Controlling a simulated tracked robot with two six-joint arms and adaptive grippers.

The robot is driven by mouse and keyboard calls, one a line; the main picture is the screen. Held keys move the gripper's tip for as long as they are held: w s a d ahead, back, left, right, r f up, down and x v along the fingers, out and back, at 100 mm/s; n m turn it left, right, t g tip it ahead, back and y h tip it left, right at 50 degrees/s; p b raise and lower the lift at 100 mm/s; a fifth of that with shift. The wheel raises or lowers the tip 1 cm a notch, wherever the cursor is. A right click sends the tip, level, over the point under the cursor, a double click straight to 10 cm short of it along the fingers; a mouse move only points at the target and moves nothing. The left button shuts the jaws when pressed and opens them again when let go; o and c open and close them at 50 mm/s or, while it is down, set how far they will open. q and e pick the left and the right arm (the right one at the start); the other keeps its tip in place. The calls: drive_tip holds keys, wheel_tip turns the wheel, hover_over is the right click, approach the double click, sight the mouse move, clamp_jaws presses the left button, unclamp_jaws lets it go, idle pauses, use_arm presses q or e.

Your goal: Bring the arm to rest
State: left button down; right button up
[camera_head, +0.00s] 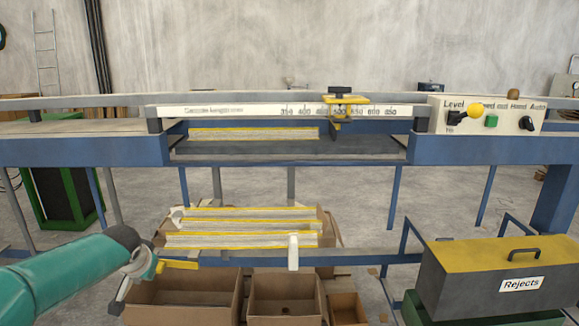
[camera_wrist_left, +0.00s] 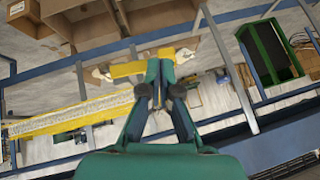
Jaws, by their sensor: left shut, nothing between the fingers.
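My left arm, teal, comes in from the lower left in the head view, with its gripper (camera_head: 142,266) in front of the lower blue rail. In the left wrist view the gripper's fingers (camera_wrist_left: 160,64) are together with nothing between them. A yellow piece (camera_head: 178,264) shows just right of the gripper. In the wrist view a yellow piece (camera_wrist_left: 127,70) with pale ends shows behind the fingertips; I cannot tell whether they touch it. My right gripper is not in view.
Yellow-edged stacks (camera_head: 240,225) lie at the lower rail above open cardboard boxes (camera_head: 185,300). The blue machine frame (camera_head: 290,153) runs across behind, with a scale bar (camera_head: 250,111) and control panel (camera_head: 487,116). A Rejects box (camera_head: 500,285) stands at right.

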use_arm(q)
drive_tip(key=s+d+f+g+h+p, duration=0.1)
drive_tip(key=s+d+f+g, duration=0.1)
drive_tip(key=s+d+f, duration=0.45)
drive_tip(key=s+d+f+g+h+p, duration=0.1)
drive_tip(key=s+d+f+g+h, duration=0.2)
drive_tip(key=f, duration=0.7)
drive_tip(key=s+d+f+g+p, duration=0.1)
drive_tip(key=s+d+f+p, duration=0.1)
drive_tip(key=s+d+f, duration=0.5)
drive_tip(key=s+d+f+n+h, duration=0.1)
drive_tip(key=s+d+f, duration=0.2)
drive_tip(key=s, duration=0.5)
drive_tip(key=s+d+f+n+h, duration=0.1)
drive_tip(key=s+d+f, duration=0.3)
drive_tip(key=s, duration=0.5)
drive_tip(key=shift+s+n+h+p, duration=0.2)
drive_tip(key=shift+n+h+p, duration=0.25)
drive_tip(key=shift+n, duration=0.25)
